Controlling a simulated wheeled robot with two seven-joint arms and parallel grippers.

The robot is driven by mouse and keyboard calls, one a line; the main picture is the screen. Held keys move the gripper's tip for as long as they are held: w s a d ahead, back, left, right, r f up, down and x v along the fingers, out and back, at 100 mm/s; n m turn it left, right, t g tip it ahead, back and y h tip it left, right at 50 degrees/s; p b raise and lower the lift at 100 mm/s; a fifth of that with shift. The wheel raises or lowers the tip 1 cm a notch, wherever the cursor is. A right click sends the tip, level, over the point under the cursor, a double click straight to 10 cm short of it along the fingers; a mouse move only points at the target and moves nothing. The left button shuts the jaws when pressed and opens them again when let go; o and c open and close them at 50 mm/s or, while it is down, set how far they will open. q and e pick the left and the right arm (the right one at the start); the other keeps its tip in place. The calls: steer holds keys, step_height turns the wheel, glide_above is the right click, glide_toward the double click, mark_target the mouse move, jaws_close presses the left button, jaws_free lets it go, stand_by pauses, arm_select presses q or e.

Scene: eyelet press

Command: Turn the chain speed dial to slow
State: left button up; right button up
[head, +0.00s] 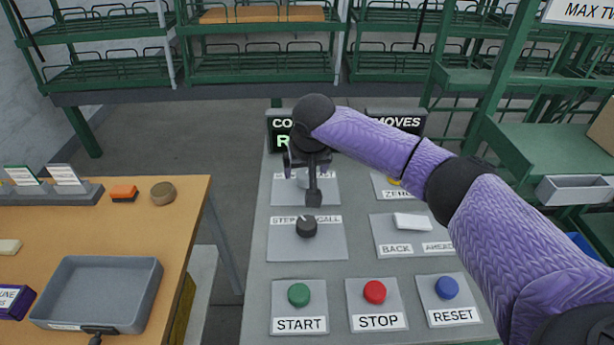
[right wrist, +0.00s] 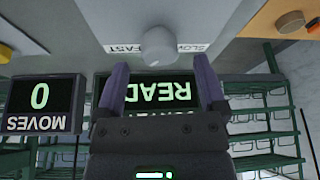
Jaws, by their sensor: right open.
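The chain speed dial is a pale round knob (right wrist: 159,46) in the right wrist view, on a grey plate between an upside-down FAST label (right wrist: 125,48) on the left and a partly covered SLOW label (right wrist: 190,48) on the right. I cannot make out clearly where it points. My right gripper (right wrist: 160,70) is open, its two purple fingers apart on either side of the knob's line, with nothing between them. In the head view my right gripper (head: 306,170) hangs over the upper left plate (head: 325,192) and hides most of the dial. My left gripper is not in view.
Below the dial is a black knob (head: 306,227) on its own plate. Green START (head: 298,295), red STOP (head: 374,292) and blue RESET (head: 447,288) buttons line the panel's front. A white rocker (head: 411,221) is right. A dark display (right wrist: 150,92) stands behind. A wooden table (head: 185,215) is left.

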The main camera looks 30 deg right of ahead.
steer(key=shift+x, duration=1.2)
